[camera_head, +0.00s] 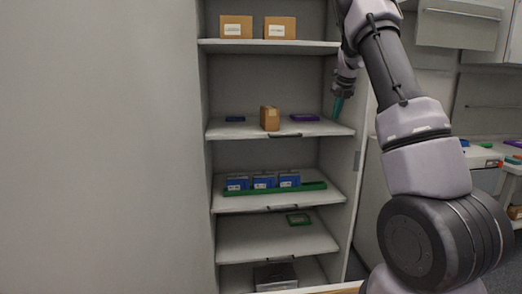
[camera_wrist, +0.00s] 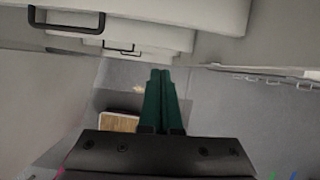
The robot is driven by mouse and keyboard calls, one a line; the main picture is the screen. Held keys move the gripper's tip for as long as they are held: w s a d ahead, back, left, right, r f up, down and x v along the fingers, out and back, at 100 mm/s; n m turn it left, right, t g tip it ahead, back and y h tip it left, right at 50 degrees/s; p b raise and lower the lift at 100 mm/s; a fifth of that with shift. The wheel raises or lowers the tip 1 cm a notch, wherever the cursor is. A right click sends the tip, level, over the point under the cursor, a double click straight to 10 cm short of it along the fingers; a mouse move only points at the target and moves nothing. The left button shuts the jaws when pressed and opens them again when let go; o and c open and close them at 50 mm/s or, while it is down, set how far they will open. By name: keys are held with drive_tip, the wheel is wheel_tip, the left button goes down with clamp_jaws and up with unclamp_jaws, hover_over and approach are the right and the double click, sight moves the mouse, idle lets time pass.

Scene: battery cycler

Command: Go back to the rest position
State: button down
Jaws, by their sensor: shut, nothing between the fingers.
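My gripper (camera_head: 337,108) is at the right end of the second shelf in the head view, beside the cabinet's right side. Its green fingers (camera_wrist: 161,100) are together and empty in the wrist view, pointing away from the camera. My arm reaches up and across the right half of the head view. The open cabinet shelf (camera_head: 225,131) nearest my gripper carries a small brown box (camera_head: 270,118), a dark blue item (camera_head: 235,119) and a purple item (camera_head: 305,117). I cannot tell whether the gripper touches the cabinet.
Two brown boxes stand on the top shelf (camera_head: 268,47). Blue units (camera_head: 264,182) sit in a green tray (camera_head: 315,186) below. A green item (camera_head: 299,219) lies on a lower shelf. A counter is at right.

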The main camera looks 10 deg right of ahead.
drive_tip(key=s+a+r+n+t+y, duration=0.1)
drive_tip(key=s+a+r+n, duration=0.3)
drive_tip(key=s, duration=0.4)
drive_tip(key=s+a+r+n+y, duration=0.1)
drive_tip(key=s+a+r+n, duration=0.25)
drive_tip(key=s+n, duration=0.35)
drive_tip(key=s+a+r+n+t, duration=0.1)
drive_tip(key=s+a+r+n, duration=0.3)
drive_tip(key=s, duration=0.4)
drive_tip(key=s+a+f+n, duration=0.1)
drive_tip(key=s+a+n, duration=0.1)
drive_tip(key=s+n, duration=0.6)
drive_tip(key=s+a+f+n, duration=0.2)
drive_tip(key=s+n, duration=0.5)
drive_tip(key=s, duration=0.6)
drive_tip(key=shift+a+f+n+t, duration=0.25)
drive_tip(key=shift+a+n+t, duration=0.15)
drive_tip(key=shift+a, duration=0.4)
